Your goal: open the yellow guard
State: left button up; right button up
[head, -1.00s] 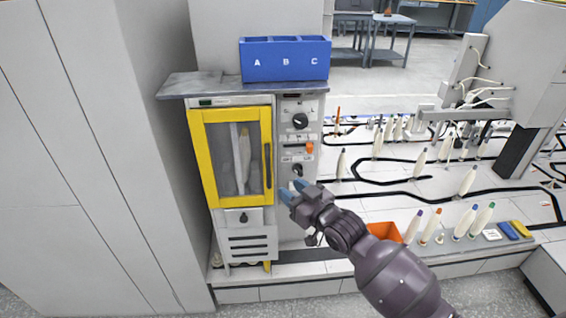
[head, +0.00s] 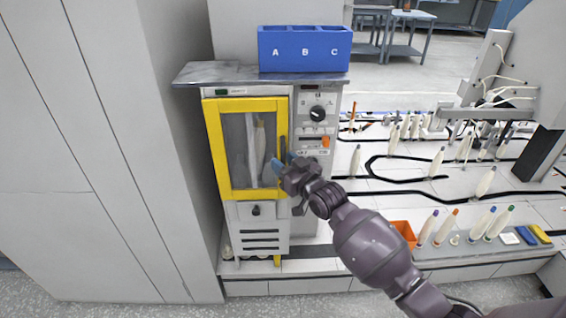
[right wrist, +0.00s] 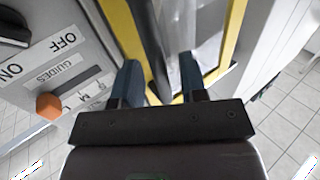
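The yellow guard (head: 244,105) is a yellow-framed, see-through door on the front of a grey cabinet, and it is closed. A pale bobbin (head: 260,140) shows behind its pane. The dark vertical handle (head: 283,148) is on the guard's right side. My right gripper (head: 284,163) is at the lower part of this handle. In the right wrist view, its two blue fingers (right wrist: 160,65) are apart, with the dark handle (right wrist: 149,42) running between them and room visible beside it. The yellow frame (right wrist: 122,22) is just beyond. My left gripper is not in view.
The control panel (head: 317,135), with knobs and an orange lever (right wrist: 49,106), is right beside the handle. A blue A-B-C bin (head: 304,64) stands on the cabinet top. Bobbins and an orange box (head: 404,232) are to the right. A tall grey cabinet (head: 110,150) stands left.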

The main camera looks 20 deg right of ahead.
jog(key=shift+w+a, duration=0.1)
jog(key=shift+w, duration=0.2)
grip_shut()
jog(key=shift+s+a, duration=0.1)
dwell(0.4)
